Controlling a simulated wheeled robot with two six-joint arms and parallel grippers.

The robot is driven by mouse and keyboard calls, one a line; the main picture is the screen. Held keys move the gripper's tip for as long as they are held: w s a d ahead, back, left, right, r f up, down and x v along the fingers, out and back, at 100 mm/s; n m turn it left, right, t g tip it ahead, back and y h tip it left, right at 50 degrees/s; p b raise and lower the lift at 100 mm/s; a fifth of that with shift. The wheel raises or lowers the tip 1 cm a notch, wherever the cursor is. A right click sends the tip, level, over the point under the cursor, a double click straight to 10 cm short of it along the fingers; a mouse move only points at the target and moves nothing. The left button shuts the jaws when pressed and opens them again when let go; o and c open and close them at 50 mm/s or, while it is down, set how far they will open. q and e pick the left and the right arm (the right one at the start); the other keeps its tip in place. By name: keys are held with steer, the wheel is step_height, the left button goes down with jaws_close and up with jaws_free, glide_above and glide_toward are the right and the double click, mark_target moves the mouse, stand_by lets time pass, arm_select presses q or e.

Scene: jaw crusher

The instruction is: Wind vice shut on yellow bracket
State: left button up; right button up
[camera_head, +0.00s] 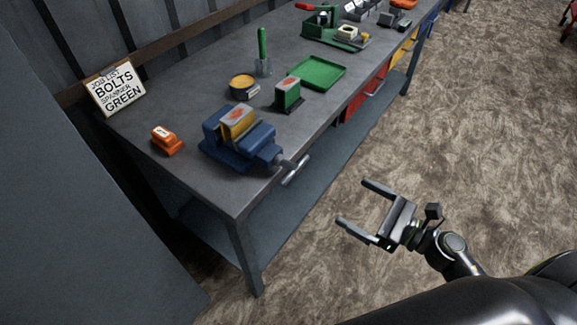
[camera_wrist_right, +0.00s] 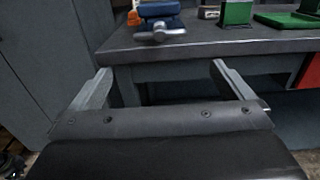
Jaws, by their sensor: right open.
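The blue vice (camera_head: 226,148) stands near the close end of the grey bench, and its handle (camera_head: 295,170) sticks out past the front edge. The yellow bracket (camera_head: 238,122) sits upright in the top of the vice, between its jaws; I cannot tell if the jaws touch it. The vice (camera_wrist_right: 158,12) also shows at the top of the right wrist view, with its handle (camera_wrist_right: 160,32) facing me. My right gripper (camera_head: 352,204) is open and empty, off the bench and apart from the handle. My left gripper is not in view.
On the bench (camera_head: 190,185) are an orange block (camera_head: 166,140), a green block (camera_head: 288,94), a green tray (camera_head: 318,72), a round yellow-topped tin (camera_head: 243,86) and a sign (camera_head: 116,90). A green machine (camera_head: 325,30) stands farther back. The floor (camera_head: 440,110) right of the bench is clear.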

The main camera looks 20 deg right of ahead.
mark_target(299, 170)
steer(key=p+x, duration=0.6)
steer(key=x, duration=1)
steer(key=shift+w+a+r, duration=0.15)
steer(key=shift+w+a, duration=0.3)
steer(key=shift+w, duration=0.05)
steer(key=c, duration=0.6)
